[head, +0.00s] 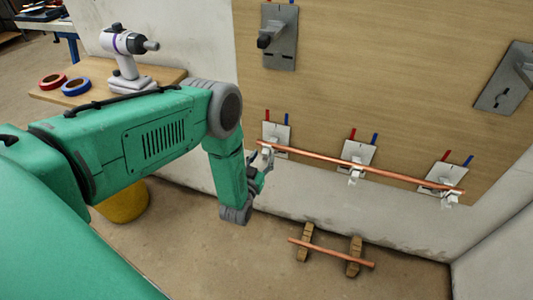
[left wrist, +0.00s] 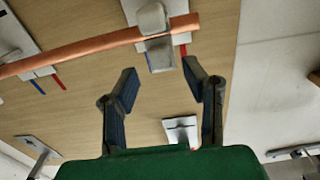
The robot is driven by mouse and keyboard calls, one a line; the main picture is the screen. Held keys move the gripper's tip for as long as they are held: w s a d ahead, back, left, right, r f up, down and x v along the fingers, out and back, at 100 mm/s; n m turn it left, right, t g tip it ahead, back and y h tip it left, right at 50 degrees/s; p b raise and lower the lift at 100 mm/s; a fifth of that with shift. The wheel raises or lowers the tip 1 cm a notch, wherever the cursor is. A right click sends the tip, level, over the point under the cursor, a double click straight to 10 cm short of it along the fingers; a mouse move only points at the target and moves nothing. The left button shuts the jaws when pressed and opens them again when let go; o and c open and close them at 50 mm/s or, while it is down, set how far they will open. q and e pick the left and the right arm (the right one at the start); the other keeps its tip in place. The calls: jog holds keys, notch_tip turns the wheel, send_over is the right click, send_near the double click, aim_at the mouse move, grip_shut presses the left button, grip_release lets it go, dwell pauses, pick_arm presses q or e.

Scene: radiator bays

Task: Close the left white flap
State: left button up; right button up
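The left white flap (head: 267,149) is at the left end of a copper pipe (head: 340,162), on the leftmost of three wall plates in a row. In the left wrist view, white clip pieces (left wrist: 151,20) show on both sides of the pipe (left wrist: 85,50); I cannot tell whether they meet over it. My left gripper (head: 264,167) is just below this clip in the head view. The left wrist view shows its two dark fingers (left wrist: 160,66) spread apart with nothing between them, their tips close to the lower clip piece (left wrist: 161,58). My right gripper is not in view.
White clips also hold the pipe at the middle plate (head: 355,172) and right plate (head: 450,196). A second copper pipe (head: 330,253) lies on wooden blocks on the floor. A white power tool (head: 127,58) and tape rolls (head: 75,86) sit on a wooden table, left.

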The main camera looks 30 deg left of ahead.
aim_at(264, 152)
pick_arm(q)
jog(key=shift+x, duration=1.65)
jog(key=shift+a, duration=0.2)
grip_shut()
